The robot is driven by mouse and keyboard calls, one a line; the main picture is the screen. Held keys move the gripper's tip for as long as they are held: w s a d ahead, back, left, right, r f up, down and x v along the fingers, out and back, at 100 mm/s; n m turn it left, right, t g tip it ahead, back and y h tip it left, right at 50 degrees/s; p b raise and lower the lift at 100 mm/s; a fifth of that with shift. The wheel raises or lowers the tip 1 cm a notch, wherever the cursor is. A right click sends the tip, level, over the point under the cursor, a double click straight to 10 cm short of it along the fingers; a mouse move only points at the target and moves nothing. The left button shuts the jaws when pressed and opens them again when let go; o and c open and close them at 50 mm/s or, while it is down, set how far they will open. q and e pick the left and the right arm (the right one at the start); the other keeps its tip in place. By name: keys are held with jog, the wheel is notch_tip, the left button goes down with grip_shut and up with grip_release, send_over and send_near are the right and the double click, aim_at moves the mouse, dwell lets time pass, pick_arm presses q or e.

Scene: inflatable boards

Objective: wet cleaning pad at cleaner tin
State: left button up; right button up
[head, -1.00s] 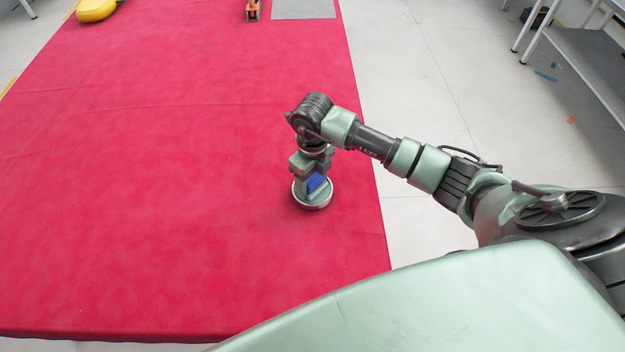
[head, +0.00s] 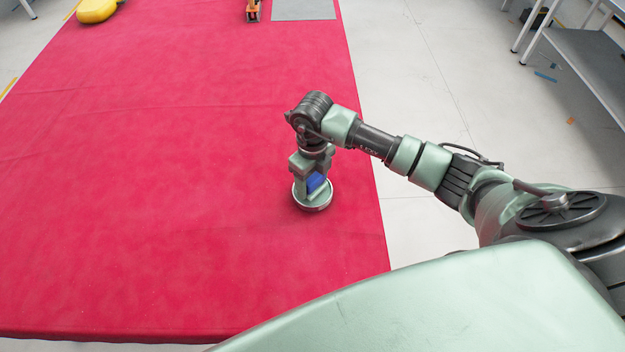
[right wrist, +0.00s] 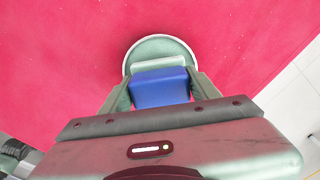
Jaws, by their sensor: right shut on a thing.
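The cleaner tin (head: 313,203) is a low round tin with a pale rim and a greenish inside, standing on the red surface (head: 180,200) near its right edge. It also shows in the right wrist view (right wrist: 160,46). The cleaning pad is a blue block (head: 315,182), also seen large in the right wrist view (right wrist: 159,88). My right gripper (head: 313,184) points down and is shut on the pad, with a finger on each side. The pad is at the tin's opening; whether its lower face touches the inside is hidden. My left gripper is out of view.
A yellow object (head: 97,10) lies at the far left of the red surface. An orange and dark tool (head: 252,10) and a grey sheet (head: 303,9) lie at its far end. A grey shelf table (head: 590,60) stands on the right. The red surface around the tin is clear.

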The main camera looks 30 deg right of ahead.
aim_at(312, 176)
jog(key=shift+r+p, duration=1.75)
jog(key=shift+r, duration=1.3)
